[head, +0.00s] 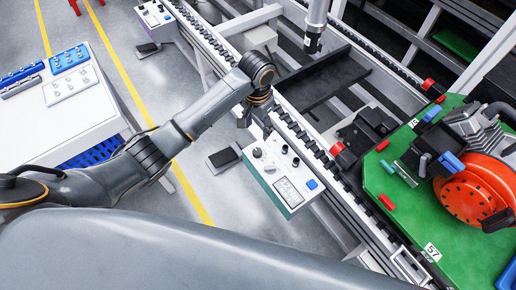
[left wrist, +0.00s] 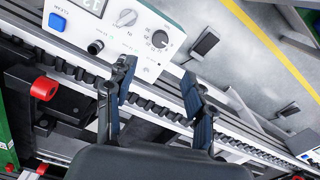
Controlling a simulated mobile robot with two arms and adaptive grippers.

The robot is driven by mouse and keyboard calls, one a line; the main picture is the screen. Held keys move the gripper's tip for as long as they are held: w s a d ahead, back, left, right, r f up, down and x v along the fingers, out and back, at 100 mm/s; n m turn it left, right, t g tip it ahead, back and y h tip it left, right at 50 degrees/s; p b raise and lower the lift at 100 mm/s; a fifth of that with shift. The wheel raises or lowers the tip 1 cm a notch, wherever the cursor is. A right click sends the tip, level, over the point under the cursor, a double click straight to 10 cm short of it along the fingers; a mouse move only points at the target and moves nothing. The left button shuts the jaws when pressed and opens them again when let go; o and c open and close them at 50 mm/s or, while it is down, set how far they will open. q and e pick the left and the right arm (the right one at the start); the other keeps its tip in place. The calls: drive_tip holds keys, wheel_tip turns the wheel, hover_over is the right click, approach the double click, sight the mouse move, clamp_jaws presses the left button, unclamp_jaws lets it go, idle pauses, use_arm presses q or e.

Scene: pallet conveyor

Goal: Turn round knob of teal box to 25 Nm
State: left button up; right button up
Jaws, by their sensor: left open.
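The teal box (head: 272,192) has a white top panel and stands beside the conveyor rail in the head view. On its panel, the round knob (head: 257,152) sits at the end nearest my left gripper. In the left wrist view the round knob (left wrist: 160,39) is black with scale marks around it; a grey selector (left wrist: 126,17) and a display are beside it. The pointer reading is too small to tell. My left gripper (head: 255,120) is open and empty, apart from the knob; its fingers (left wrist: 157,85) point towards the box panel. My right gripper is not in view.
The conveyor rail (head: 312,150) runs alongside the box. A green pallet (head: 400,210) with an orange-and-grey machine (head: 470,190) is at the right. A grey cylinder (head: 315,25) hangs over the conveyor. A white table (head: 95,95) stands at the left; floor between is mostly clear.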

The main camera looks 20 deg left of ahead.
sight(257, 151)
use_arm(q)
wheel_tip(257, 151, down, 14)
drive_tip(key=shift+r, duration=0.15)
idle(0.3)
clamp_jaws()
